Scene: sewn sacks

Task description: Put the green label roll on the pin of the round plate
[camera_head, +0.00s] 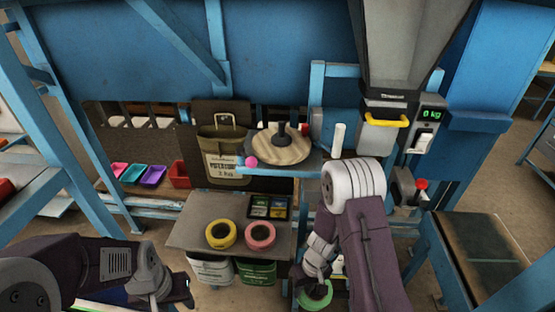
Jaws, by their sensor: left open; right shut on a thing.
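The green label roll (314,297) is at the bottom of the head view, low in front of the blue frame. My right gripper (318,279) is shut on it, and my arm hides part of the grip. The round plate (262,150) is a pale wooden disc on a blue shelf, higher up and to the left of the roll. Its dark pin (281,132) stands upright in the middle with no roll around it. My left gripper (182,291) is open at the lower left, away from the roll and plate, its fingers only partly clear.
A yellow roll (221,246) and a pink roll (260,247) lie on a grey table (190,228), with a small dark tray (268,207) behind them. A sack (222,165) hangs left of the plate. A white cylinder (338,140) stands right of it. My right arm covers space below the shelf.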

